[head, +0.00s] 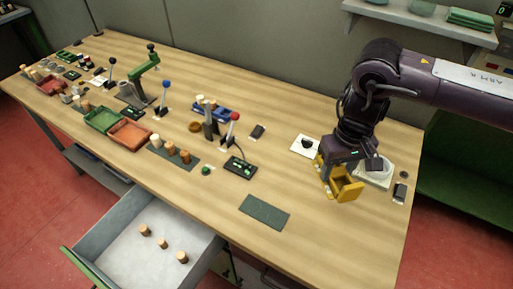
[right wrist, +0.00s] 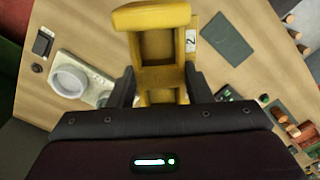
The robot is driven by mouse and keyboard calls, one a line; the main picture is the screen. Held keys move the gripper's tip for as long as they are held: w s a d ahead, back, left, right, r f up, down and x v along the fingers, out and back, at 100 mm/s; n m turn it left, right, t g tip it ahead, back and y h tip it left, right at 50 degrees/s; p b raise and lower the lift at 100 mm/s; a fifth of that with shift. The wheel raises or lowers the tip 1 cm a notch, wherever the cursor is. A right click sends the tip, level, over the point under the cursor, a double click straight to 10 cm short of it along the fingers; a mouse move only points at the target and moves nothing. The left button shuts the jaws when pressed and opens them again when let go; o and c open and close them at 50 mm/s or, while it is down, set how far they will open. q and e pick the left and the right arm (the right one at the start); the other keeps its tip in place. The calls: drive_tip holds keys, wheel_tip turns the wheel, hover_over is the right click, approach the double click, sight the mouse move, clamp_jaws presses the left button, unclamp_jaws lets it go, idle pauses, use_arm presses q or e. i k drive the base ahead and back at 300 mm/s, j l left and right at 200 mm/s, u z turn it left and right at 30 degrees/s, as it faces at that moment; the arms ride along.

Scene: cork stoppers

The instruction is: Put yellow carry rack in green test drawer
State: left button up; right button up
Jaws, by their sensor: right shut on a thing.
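The yellow carry rack (head: 346,187) is at the right part of the table, upright, with open compartments that look empty. It also shows in the right wrist view (right wrist: 158,73). My right gripper (head: 326,172) is shut on the rack, with one dark finger on each side of it in the right wrist view (right wrist: 160,88). I cannot tell whether the rack touches the table. The green-fronted test drawer (head: 118,216) is pulled open at the lower left, below the table top. Three corks lie apart on its pale floor. My left gripper is not in view.
A dark green mat (head: 264,212) lies bare on the table between rack and drawer. A red-knobbed lever (head: 232,130) and a black button box (head: 240,167) stand left of it. A white device (head: 375,172) is close right of the rack. Trays and corks fill the left.

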sight(144, 270)
drive_tip(key=k+u, duration=0.2)
drive_tip(key=u, duration=1.1)
